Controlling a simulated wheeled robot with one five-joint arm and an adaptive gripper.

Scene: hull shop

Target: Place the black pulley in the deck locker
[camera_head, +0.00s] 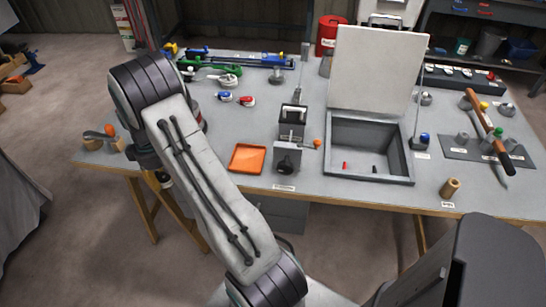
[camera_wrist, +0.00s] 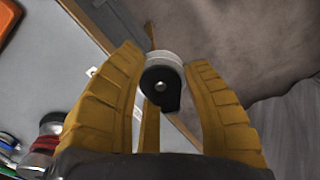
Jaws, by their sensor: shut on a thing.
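The black pulley (camera_wrist: 160,87), with a pale grey wheel, is between the yellow fingers of my gripper (camera_wrist: 164,66) in the wrist view. The fingers are shut on it. The table edge and floor show behind it. In the head view my arm hides the pulley and most of the gripper, which hangs near the table's left end. The deck locker (camera_head: 365,133) is a grey open box on the right half of the table, well right of my gripper. Its pale lid (camera_head: 377,78) stands raised at the back. A small red piece and a dark piece lie inside.
An orange tray (camera_head: 248,158) and a grey boxy device (camera_head: 289,145) stand between my arm and the locker. Upright rods flank the locker. A wooden cylinder (camera_head: 450,188) stands at its right front. A hammer (camera_head: 487,122) lies farther right. Small pulleys (camera_head: 247,100) lie behind the tray.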

